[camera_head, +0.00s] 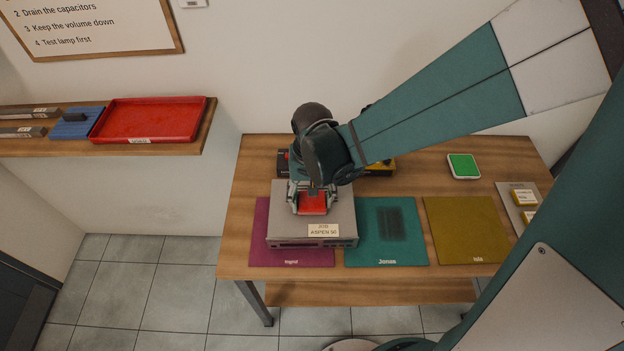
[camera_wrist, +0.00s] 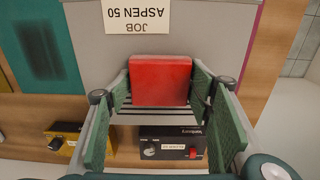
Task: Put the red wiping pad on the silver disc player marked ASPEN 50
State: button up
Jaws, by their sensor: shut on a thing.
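The silver disc player (camera_head: 335,213) has a label reading JOB ASPEN 50 and stands on the purple Ingrid mat on the table. The red wiping pad (camera_head: 312,202) is between the fingers of my gripper (camera_head: 312,196), over the top of the player. In the wrist view the pad (camera_wrist: 160,80) sits between the two green finger pads of my gripper (camera_wrist: 160,92), and the player's top (camera_wrist: 90,40) and vent slots lie beneath it. My gripper is shut on the pad. I cannot tell whether the pad's underside touches the player.
A purple mat (camera_head: 262,250), a teal mat (camera_head: 412,245) with a dark patch and an olive mat (camera_head: 465,230) lie along the table front. A black device (camera_wrist: 180,146) and a yellow one (camera_wrist: 64,138) stand behind the player. A red tray (camera_head: 150,118) is on the left shelf.

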aim_at(312, 199)
jog(key=shift+f, duration=0.2)
jog(key=o, duration=0.9)
jog(key=shift+r, duration=0.25)
jog(key=shift+r, duration=5.95)
jog(key=s+d+r+t, duration=0.2)
jog(key=d+r, duration=0.1)
jog(key=d, duration=0.4)
jog(key=s+d+r+t, duration=0.2)
jog(key=d+r, duration=0.1)
jog(key=d, duration=0.4)
jog(key=s+d+r+t, duration=0.3)
jog(key=d+r, duration=0.1)
jog(key=d, duration=0.4)
jog(key=shift+r, duration=0.1)
